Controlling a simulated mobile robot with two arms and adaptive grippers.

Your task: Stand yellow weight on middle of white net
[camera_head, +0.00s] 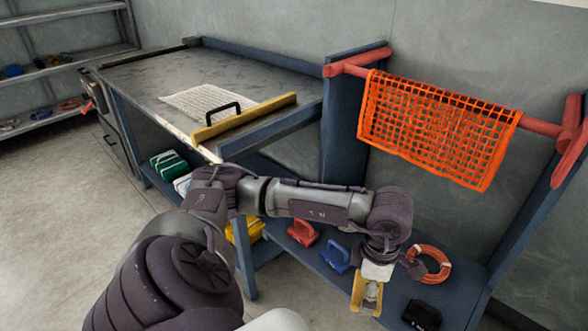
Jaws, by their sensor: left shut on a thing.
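My left gripper (371,286) is at the lower right, pointing down over the lower shelf. It is shut on the yellow weight (357,290), which shows as yellow parts around the fingers. The gripper hides much of the weight. The white net (195,100) lies flat on the workbench top at the upper left, well away from the gripper. A yellow bar (262,111) with a black handle lies along the net's near side and overlaps its edge in the picture. My right gripper is not in view.
The workbench (150,72) has clear space behind the net. The lower shelf (395,298) holds a red weight (301,232), a blue weight (336,254), an orange rope coil (443,263) and a black object (422,316). An orange net (430,125) hangs on a red rail.

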